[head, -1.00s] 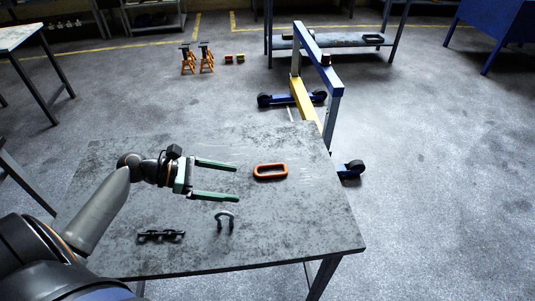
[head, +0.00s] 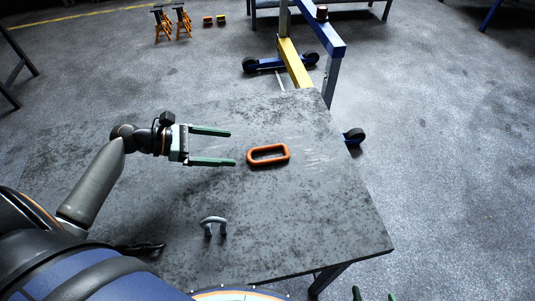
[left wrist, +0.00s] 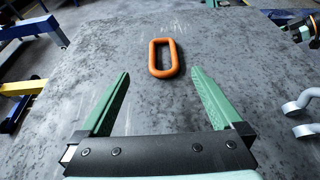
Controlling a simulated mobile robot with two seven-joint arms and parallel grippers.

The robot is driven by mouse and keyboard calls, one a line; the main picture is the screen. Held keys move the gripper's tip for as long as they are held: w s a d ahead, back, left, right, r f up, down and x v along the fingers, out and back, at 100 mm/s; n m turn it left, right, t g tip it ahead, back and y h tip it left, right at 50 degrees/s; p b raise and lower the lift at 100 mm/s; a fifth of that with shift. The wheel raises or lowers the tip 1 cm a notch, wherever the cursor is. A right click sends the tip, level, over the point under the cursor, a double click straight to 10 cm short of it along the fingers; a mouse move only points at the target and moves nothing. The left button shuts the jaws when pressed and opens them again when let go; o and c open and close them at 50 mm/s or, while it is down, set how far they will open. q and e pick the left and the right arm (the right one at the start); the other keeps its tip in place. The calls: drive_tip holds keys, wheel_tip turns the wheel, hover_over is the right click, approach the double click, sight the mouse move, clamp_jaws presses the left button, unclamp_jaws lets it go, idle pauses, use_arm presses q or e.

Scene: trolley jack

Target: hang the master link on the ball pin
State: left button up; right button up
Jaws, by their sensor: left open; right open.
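The master link, an orange oblong ring (head: 268,162), lies flat on the grey table. My left gripper (head: 233,148) is open and empty just left of it, fingers pointing at its near end. In the left wrist view the link (left wrist: 153,58) lies ahead, between and just beyond the fingertips (left wrist: 161,73). My right gripper (head: 374,294) shows only its two green fingertips, apart, at the bottom edge. A blue beam (head: 318,38) on a wheeled frame carries a small dark red knob (head: 321,13); I cannot tell whether this is the ball pin.
A grey shackle (head: 213,219) stands on the table (head: 310,220) nearer to me. A dark chain piece (head: 140,247) lies partly hidden behind my body. The table's right part is clear. Orange jack stands (head: 171,24) are on the floor behind.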

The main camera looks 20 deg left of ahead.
sight(260, 157)
use_arm(q)
drive_tip(key=x, duration=1)
drive_tip(key=shift+s+d+b, duration=0.2)
drive_tip(key=shift+b, duration=0.1)
drive_tip(key=c, duration=1.6)
